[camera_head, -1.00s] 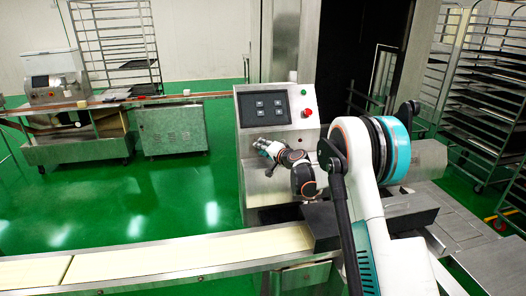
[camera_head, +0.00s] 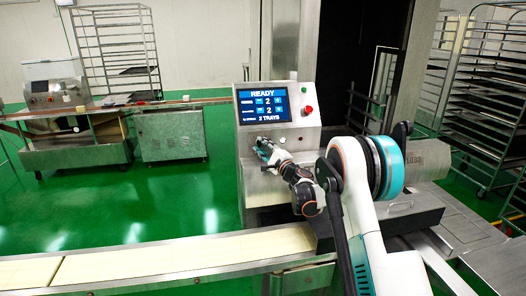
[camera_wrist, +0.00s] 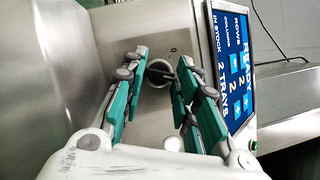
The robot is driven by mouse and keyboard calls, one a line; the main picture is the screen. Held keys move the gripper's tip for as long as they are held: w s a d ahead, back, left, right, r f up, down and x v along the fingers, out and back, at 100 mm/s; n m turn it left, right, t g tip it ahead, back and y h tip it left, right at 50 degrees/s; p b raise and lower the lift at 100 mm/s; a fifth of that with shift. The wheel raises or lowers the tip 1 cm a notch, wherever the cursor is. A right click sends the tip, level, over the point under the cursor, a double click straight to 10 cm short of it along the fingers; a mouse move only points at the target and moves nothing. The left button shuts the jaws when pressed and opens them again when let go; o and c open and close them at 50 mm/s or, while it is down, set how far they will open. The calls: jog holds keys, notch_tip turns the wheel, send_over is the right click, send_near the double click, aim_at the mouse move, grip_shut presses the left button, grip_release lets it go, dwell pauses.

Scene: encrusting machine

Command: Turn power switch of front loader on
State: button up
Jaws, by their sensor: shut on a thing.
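The front loader (camera_head: 233,165) is a steel machine with a sloped panel. Its screen (camera_head: 263,105) is lit blue and reads READY with rows, columns and 2 trays; the screen also shows in the wrist view (camera_wrist: 238,80). The power switch (camera_wrist: 159,74) is a round dark-and-metal knob on the panel below the screen. My gripper (camera_wrist: 161,70) has its green-padded fingers on both sides of the switch, shut on it. In the head view my gripper (camera_head: 262,147) is against the panel and hides the switch.
A red button (camera_head: 309,110) sits on the panel right of the screen. A conveyor (camera_head: 150,262) runs along the front. Tray racks (camera_head: 490,95) stand at the right, and another machine (camera_head: 52,90) at the back left. The green floor between is open.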

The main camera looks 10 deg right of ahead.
jog(key=shift+f+m+t+h+b, duration=0.1)
jog(key=shift+m+t+h+b, duration=0.3)
jog(key=shift+m, duration=0.85)
jog(key=shift+f+m+t+h+b, duration=0.15)
jog(key=shift+m+t+b, duration=0.35)
jog(key=shift+m, duration=0.75)
jog(key=shift+r, duration=0.1)
jog(key=o, duration=1.1)
jog(key=shift+c, duration=0.2)
jog(key=shift+r, duration=0.1)
